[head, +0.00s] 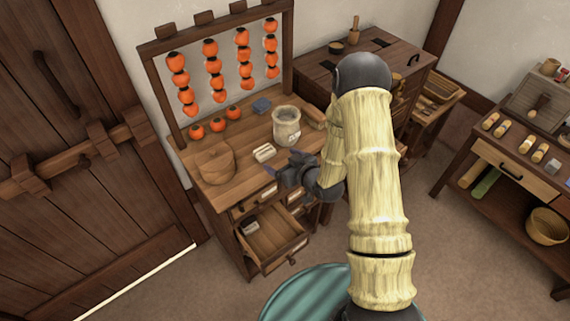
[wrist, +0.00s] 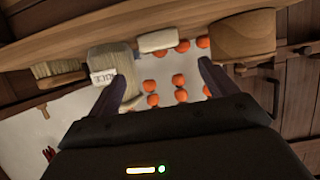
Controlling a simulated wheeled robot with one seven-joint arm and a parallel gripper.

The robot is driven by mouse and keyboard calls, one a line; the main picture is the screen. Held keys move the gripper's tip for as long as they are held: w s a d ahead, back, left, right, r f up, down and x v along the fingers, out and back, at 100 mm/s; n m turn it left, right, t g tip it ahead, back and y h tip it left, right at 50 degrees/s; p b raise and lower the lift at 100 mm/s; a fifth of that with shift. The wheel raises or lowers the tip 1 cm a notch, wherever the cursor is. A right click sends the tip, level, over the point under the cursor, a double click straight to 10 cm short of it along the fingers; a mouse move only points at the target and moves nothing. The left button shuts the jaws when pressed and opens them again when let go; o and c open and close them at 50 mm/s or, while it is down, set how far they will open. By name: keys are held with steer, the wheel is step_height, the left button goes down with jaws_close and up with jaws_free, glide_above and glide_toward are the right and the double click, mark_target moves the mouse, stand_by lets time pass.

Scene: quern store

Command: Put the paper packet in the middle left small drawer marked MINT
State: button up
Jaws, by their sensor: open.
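A small pale packet-like thing (head: 250,228) lies at the back left inside an open drawer (head: 281,258), low on the left of the wooden desk. A white block-like thing (head: 264,152) lies on the desk top, and shows in the wrist view (wrist: 158,41). I cannot tell for sure which of the two is the paper packet. No MINT mark is readable; the open drawer is below a shut upper left drawer (head: 242,209). My gripper (head: 271,178) is in front of the desk's edge, above the open drawer. Its two fingers (wrist: 163,82) are apart with nothing between them.
Orange balls hang on a rack behind. A side table (head: 482,185) is at right. A teal round surface (head: 300,298) is in front.

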steer(key=shift+s+d+r, duration=0.2)
steer(key=shift+s+d, duration=0.05)
steer(key=shift+s, duration=0.15)
stand_by(0.3)
steer(key=s+d+r+m+g+h, duration=0.35)
steer(key=s+d+r+h, duration=0.2)
steer(key=d+r, duration=0.25)
steer(key=s+d+r+m+g+h, duration=0.2)
steer(key=s+r+g, duration=0.3)
steer(key=s, duration=0.9)
step_height(320, 180, up, 2)
steer(key=shift+s+d+r+m, duration=0.15)
steer(key=shift+s+d+m, duration=0.05)
steer(key=shift+d+m, duration=0.4)
